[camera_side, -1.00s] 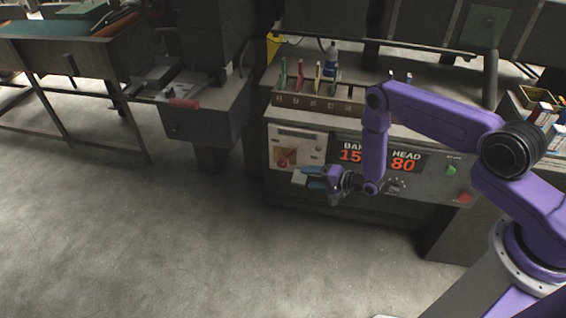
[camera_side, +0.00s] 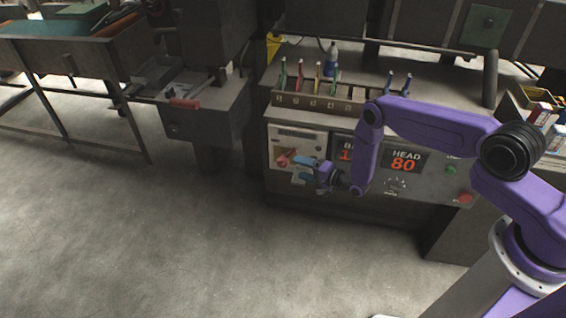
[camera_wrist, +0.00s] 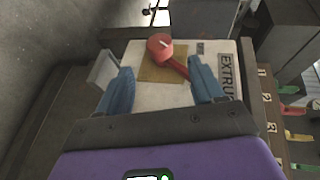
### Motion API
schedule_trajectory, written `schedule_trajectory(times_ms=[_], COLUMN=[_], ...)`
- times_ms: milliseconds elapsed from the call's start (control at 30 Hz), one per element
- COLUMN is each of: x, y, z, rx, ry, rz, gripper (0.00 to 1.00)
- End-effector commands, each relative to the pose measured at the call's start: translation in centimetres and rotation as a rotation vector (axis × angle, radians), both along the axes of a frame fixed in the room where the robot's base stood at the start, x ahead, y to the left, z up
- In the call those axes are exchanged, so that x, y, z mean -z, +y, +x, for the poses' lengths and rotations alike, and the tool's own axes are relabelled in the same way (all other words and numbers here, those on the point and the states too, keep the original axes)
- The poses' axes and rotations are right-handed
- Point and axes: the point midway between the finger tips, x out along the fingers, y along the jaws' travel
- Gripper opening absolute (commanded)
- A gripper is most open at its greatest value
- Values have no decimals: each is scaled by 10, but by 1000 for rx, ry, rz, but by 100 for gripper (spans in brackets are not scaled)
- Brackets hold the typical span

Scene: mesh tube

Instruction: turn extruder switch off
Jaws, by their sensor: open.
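The extruder switch (camera_wrist: 162,47) is a red rotary knob with a red handle on a tan plate, on a pale panel (camera_wrist: 200,50) with lettering partly reading "EXTRU". In the wrist view the handle slants from the knob toward the right finger. In the side view the red switch (camera_side: 283,159) sits at the left of the machine front. My gripper (camera_side: 299,168) is open, with blue fingers close in front of the panel, just right of the switch. In the wrist view its fingers (camera_wrist: 160,85) are spread either side of the handle's lower end, with nothing visibly held.
The machine front has a display reading "HEAD 80" (camera_side: 404,161), a dial (camera_side: 396,184), a green button (camera_side: 450,170) and a red button (camera_side: 465,198). A rack of coloured-handled tools (camera_side: 318,104) stands on top. The floor in front is clear.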

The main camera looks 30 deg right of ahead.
Motion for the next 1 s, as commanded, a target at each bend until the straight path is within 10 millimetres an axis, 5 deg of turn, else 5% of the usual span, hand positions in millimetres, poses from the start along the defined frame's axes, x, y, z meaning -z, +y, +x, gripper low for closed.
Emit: schedule_trajectory(times_ms=[500, 1000], x=[14, 20], y=[23, 32], z=[55, 79], rx=[-2, -1], ry=[-1, 1], rz=[1, 0], gripper=[67, 67])
